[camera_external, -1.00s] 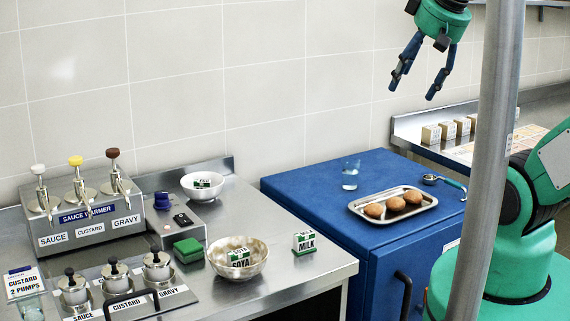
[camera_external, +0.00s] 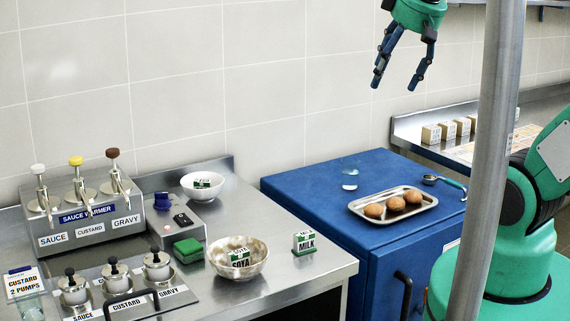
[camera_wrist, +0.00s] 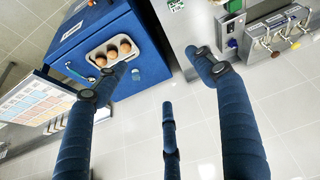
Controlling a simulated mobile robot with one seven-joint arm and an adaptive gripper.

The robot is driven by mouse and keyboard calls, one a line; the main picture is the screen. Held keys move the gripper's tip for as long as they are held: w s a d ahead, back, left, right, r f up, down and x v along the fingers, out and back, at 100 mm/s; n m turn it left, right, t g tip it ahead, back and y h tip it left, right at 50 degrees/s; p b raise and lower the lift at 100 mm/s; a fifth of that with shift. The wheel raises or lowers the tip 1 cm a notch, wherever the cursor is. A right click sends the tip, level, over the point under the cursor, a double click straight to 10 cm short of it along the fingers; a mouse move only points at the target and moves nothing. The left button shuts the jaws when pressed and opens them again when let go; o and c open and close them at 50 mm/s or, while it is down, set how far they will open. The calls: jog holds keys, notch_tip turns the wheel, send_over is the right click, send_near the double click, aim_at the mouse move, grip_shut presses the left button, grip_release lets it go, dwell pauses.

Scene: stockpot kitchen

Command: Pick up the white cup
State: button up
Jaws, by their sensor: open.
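I cannot make out a plain white cup in either view. A clear glass (camera_external: 349,173) with a pale lower part stands upright on the blue cabinet top (camera_external: 305,190). A white bowl (camera_external: 202,186) with a green-and-white label in it sits on the steel counter at the back. My gripper (camera_external: 395,87) hangs in the air high above the blue cabinet, fingers spread and pointing down, apart from everything.
A grey pole (camera_external: 490,160) stands in front of my arm.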

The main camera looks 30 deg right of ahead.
jog(key=w+a+f+n+g, duration=0.1)
jog(key=w+a+n, duration=0.7)
jog(key=w+a, duration=0.15)
jog(key=n+g+p, duration=0.1)
jog(key=n+g, duration=0.2)
jog(key=n, duration=2)
send_over(156, 247)
jog(key=s, duration=0.1)
notch_tip(156, 247, down, 25)
jog(key=shift+s+a, duration=0.1)
jog(key=shift+a, duration=0.15)
jog(key=shift+f, duration=0.1)
jog(key=shift+w+d+f+b, duration=0.1)
jog(key=shift+w+f+b, duration=0.1)
jog(key=shift+f, duration=1.2)
jog(key=shift+w+f+b, duration=0.15)
jog(key=shift+f+b, duration=0.05)
jog(key=shift+f, duration=1.2)
jog(key=shift+w+d+f+b, duration=0.1)
jog(key=shift+w+f+b, duration=0.1)
jog(key=shift+f, duration=1.2)
